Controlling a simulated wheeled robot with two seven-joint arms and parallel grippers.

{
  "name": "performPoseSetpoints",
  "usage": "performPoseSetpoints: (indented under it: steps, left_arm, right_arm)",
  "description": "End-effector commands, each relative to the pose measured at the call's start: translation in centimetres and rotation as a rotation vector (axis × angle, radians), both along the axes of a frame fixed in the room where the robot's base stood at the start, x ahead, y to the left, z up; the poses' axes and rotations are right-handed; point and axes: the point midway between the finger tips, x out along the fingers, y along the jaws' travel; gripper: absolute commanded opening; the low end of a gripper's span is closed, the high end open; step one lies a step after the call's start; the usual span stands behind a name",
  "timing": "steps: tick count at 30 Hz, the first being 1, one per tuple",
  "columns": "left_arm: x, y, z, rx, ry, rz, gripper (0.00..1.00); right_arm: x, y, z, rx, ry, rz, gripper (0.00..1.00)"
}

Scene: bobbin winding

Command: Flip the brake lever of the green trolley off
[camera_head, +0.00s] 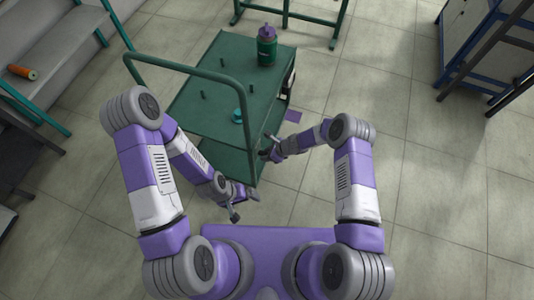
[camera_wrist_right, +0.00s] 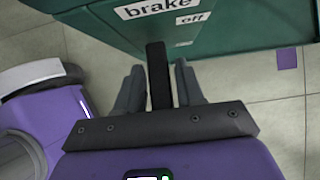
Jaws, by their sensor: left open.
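The green trolley (camera_head: 215,110) stands in front of me, its tubular handle on the left side. In the right wrist view its panel (camera_wrist_right: 235,25) carries a "brake" label (camera_wrist_right: 155,7) and a smaller "off" label (camera_wrist_right: 192,18). The black brake lever (camera_wrist_right: 156,70) sticks out toward the camera, below and left of "off". My right gripper (camera_wrist_right: 160,85) has one finger on each side of the lever; I cannot tell whether they touch it. In the head view this gripper (camera_head: 267,150) is at the trolley's near right side. My left gripper (camera_head: 242,204) is open and empty, nearer to me.
A green bottle with a purple lid (camera_head: 267,45), a teal round piece (camera_head: 238,116) and several short pegs are on the trolley top. A purple floor patch (camera_head: 293,116) lies beside it. Shelves with an orange spool (camera_head: 22,72) stand left.

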Motion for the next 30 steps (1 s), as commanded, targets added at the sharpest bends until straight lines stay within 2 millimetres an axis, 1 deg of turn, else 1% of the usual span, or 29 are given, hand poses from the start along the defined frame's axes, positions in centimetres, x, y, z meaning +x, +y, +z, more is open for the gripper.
performPoseSetpoints:
  steps: [1, 2, 11, 14, 21, 24, 30]
  left_arm:
    - [0.0, 0.0, 0.0, 0.0, 0.0, 0.0, 1.0]
    - [0.0, 0.0, 0.0, 0.0, 0.0, 0.0, 1.0]
    - [0.0, 0.0, 0.1, 0.0, 0.0, 0.0, 1.0]
    - [0.0, 0.0, 0.5, 0.0, 0.0, 0.0, 1.0]
    - [0.0, 0.0, 2.0, 0.0, 0.0, 0.0, 1.0]
    - [0.0, 0.0, 2.3, 0.0, 0.0, 0.0, 1.0]
    - [0.0, 0.0, 2.5, 0.0, 0.0, 0.0, 1.0]
  right_arm:
    - [0.0, 0.0, 0.0, 0.001, 0.0, 0.0, 0.46]
    - [0.0, 0.0, 0.0, 0.001, 0.0, 0.0, 0.49]
    - [0.0, 0.0, 0.2, 0.003, 0.0, 0.001, 0.49]
    - [-0.1, -0.6, 1.1, 0.003, -0.001, -0.002, 0.49]
    - [-0.8, -2.8, 4.6, 0.003, -0.001, -0.002, 0.49]
    - [-1.1, -3.5, 5.6, 0.002, 0.0, -0.001, 0.49]
    - [-1.3, -4.0, 6.3, 0.002, 0.0, 0.001, 0.49]
